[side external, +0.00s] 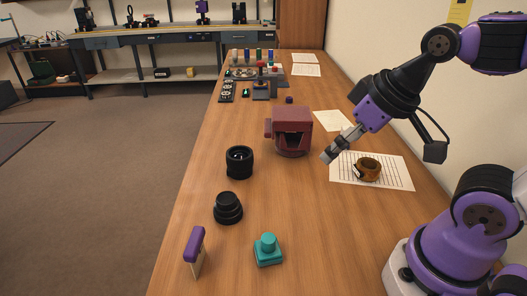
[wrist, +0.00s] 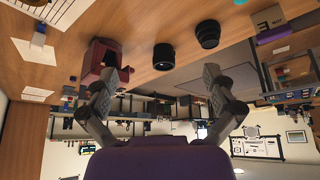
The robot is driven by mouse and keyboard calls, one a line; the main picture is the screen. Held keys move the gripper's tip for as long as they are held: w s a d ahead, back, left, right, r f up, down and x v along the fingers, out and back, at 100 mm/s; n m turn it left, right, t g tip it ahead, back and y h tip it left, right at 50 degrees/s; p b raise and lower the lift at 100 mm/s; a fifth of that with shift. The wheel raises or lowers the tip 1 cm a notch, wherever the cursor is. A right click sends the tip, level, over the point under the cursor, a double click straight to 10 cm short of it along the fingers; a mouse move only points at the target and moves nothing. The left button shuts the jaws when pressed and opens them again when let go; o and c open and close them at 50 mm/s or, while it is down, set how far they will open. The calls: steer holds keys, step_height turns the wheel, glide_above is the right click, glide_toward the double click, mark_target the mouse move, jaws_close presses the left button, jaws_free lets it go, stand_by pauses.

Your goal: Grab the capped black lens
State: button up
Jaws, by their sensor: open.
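The capped black lens (side external: 228,208) stands on the near part of the wooden table in the side view, a stepped black cylinder with a closed top. In the wrist view the capped black lens (wrist: 207,34) is near the top, right of centre. A second black lens (side external: 239,161) with an open, hollow top stands just behind it; it also shows in the wrist view (wrist: 164,57). My gripper (side external: 329,154) hangs above the table, right of both lenses and well apart from them. In the wrist view its fingers (wrist: 159,77) are spread with nothing between them.
A dark red hollow block (side external: 292,133) stands between my gripper and the lenses' side of the table. A brown ring (side external: 368,169) lies on lined paper (side external: 400,178).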

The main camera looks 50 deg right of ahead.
steer(key=n+g+y, duration=0.2)
steer(key=n+y, duration=0.1)
steer(key=n, duration=0.5)
glide_toward(230, 198)
steer(key=x, duration=0.5)
steer(key=shift+w, duration=0.1)
steer(key=shift+x, duration=3.15)
steer(key=c, duration=1.3)
